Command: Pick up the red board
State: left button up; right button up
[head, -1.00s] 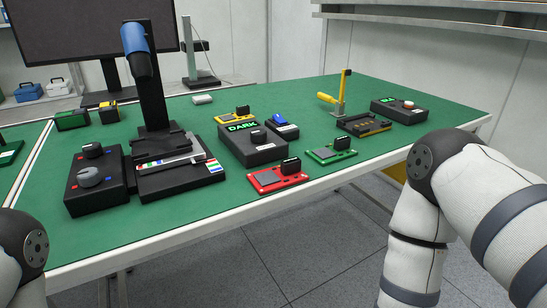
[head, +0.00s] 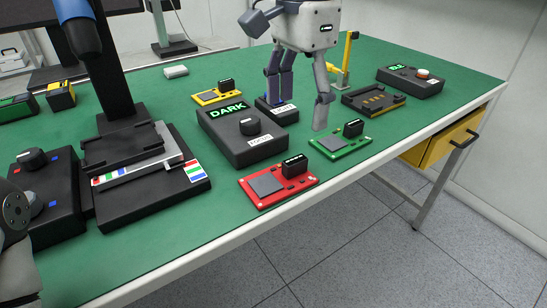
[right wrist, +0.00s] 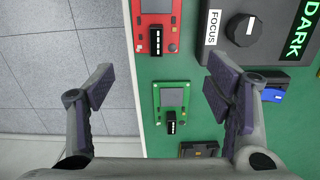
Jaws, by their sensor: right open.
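The red board (head: 278,186) lies flat on the green table near its front edge. In the right wrist view the red board (right wrist: 157,22) is at the top, partly cut off. My right gripper (head: 297,112) is open and empty above the table, behind the red board and to its right in the head view. In the right wrist view its spread fingers (right wrist: 160,75) have the green board (right wrist: 173,100) between them in the picture. My left gripper is out of view; only part of that arm shows at the left edge.
A black DARK box (head: 240,135) stands just behind the red board. The green board (head: 340,143) lies to its right, the yellow board (head: 217,93) farther back. A black stand (head: 150,195) is at left. Bare green table lies left of the red board.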

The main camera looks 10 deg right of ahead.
aim_at(293, 161)
jog(key=f, duration=0.7)
jog(key=s+f, duration=0.1)
jog(key=f, duration=0.3)
jog(key=shift+a+f, duration=0.2)
jog(key=shift+a, duration=0.15)
grip_shut()
